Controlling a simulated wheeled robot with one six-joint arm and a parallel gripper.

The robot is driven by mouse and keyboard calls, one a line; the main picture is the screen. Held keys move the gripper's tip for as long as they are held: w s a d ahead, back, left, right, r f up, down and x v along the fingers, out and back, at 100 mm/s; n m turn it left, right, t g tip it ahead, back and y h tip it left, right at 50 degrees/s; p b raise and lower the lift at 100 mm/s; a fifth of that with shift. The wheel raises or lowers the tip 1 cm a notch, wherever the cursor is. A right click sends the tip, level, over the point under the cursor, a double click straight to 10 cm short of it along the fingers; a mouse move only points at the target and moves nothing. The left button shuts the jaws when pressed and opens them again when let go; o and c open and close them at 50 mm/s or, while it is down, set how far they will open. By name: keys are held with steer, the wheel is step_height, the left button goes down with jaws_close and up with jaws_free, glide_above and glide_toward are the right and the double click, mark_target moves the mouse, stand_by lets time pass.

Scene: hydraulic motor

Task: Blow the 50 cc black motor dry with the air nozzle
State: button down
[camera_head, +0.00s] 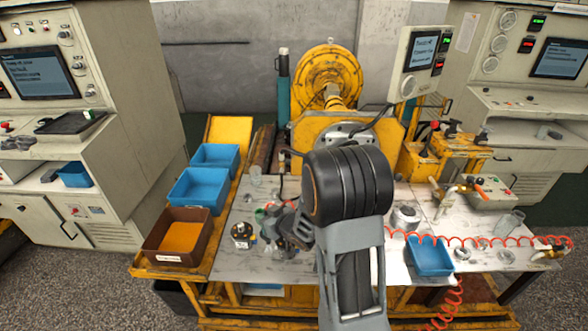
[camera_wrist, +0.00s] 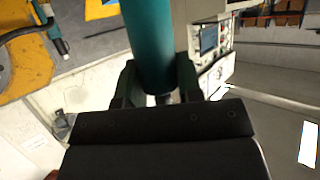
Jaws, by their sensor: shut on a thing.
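My gripper (camera_head: 276,228) is low over the left part of the workbench (camera_head: 232,266). In the wrist view its two fingers (camera_wrist: 157,68) are shut on a teal cylinder (camera_wrist: 153,35) with a narrower grey end. I cannot tell for sure that this is the air nozzle. A red coiled hose (camera_head: 490,240) runs across the bench, and red coils also show beside my gripper. A small dark round part with yellow and white spots (camera_head: 242,234) sits on the bench just left of my gripper; it may be the black motor. My arm hides the bench's middle.
Blue bins (camera_head: 198,190) and a brown bin (camera_head: 172,245) line the left edge. Another blue bin (camera_head: 430,256) stands right of my arm. A yellow test rig (camera_head: 330,80) and a teal post (camera_head: 284,95) stand behind. Glass beakers (camera_head: 512,222) and metal parts lie at right.

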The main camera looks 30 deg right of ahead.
steer(key=w+d+r+p, duration=0.2)
steer(key=d+r+p, duration=0.3)
steer(key=d+r, duration=0.3)
steer(key=shift+h, duration=0.4)
steer(key=f+b, duration=0.2)
steer(key=b, duration=0.1)
steer(key=f+b, duration=0.1)
steer(key=f, duration=0.1)
steer(key=shift+s+a+b, duration=0.2)
steer(key=shift+a+b, duration=0.15)
steer(key=shift+r, duration=0.1)
stand_by(0.6)
step_height(320, 180, up, 7)
steer(key=p, duration=0.6)
steer(key=shift+p, duration=0.3)
